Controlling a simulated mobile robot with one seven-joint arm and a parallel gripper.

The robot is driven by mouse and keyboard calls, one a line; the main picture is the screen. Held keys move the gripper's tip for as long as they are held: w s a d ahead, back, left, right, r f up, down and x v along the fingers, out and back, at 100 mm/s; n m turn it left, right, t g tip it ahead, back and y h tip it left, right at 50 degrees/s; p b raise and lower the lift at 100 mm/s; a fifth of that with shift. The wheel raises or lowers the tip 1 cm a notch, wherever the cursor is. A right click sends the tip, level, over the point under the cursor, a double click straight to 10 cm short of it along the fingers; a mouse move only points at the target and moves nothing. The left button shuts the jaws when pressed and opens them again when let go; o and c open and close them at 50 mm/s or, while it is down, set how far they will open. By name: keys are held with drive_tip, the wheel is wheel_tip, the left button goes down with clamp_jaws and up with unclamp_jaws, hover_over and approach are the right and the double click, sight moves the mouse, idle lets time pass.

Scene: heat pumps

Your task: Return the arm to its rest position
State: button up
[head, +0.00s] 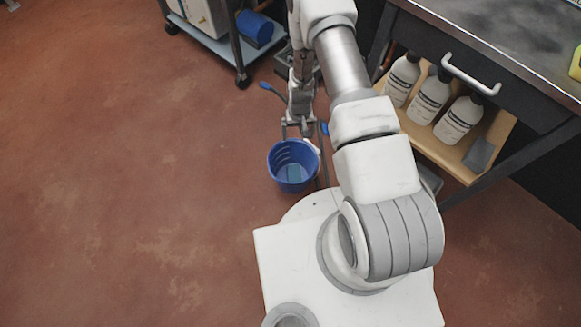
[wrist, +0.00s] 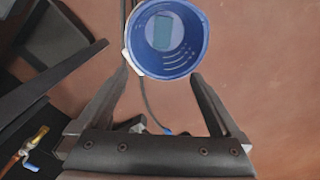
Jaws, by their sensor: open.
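My gripper (head: 300,128) hangs at the end of my folded arm, pointing down in front of my base. In the wrist view my gripper (wrist: 160,76) shows two dark fingers spread wide apart, with nothing held between them. A blue bucket (head: 292,168) stands just beyond the fingers; the wrist view looks down into this bucket (wrist: 167,62). A teal block (head: 294,172) lies inside at the bottom and also shows in the wrist view (wrist: 163,32). I cannot tell whether a fingertip touches the bucket rim.
A workbench (head: 480,45) stands at the right, with white bottles (head: 429,97) on a wooden shelf (head: 455,152) below it. A wheeled cart (head: 208,38) with a blue cylinder (head: 255,28) is at the top. The red floor (head: 130,180) at the left is clear.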

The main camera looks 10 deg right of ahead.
drive_tip(key=shift+r, duration=0.25)
idle(0.3)
drive_tip(key=w+r+t, duration=0.1)
drive_tip(key=w+r, duration=0.1)
drive_tip(key=r, duration=1.3)
drive_tip(key=w+r+t, duration=0.1)
drive_tip(key=w+r, duration=0.1)
drive_tip(key=r, duration=1.4)
drive_tip(key=s+r+t, duration=0.1)
drive_tip(key=s+r, duration=0.4)
drive_tip(key=r, duration=0.4)
drive_tip(key=s+r+t, duration=0.1)
drive_tip(key=s+r, duration=0.4)
drive_tip(key=r, duration=0.3)
drive_tip(key=s+r+n+t, duration=0.1)
drive_tip(key=s+r, duration=0.2)
drive_tip(key=s, duration=0.4)
drive_tip(key=s+r+t, duration=0.1)
drive_tip(key=s+r, duration=0.3)
drive_tip(key=s, duration=0.4)
wheel_tip(320, 180, up, 22)
drive_tip(key=p, duration=2.2)
drive_tip(key=shift+w+f, duration=0.2)
drive_tip(key=shift+w, duration=0.1)
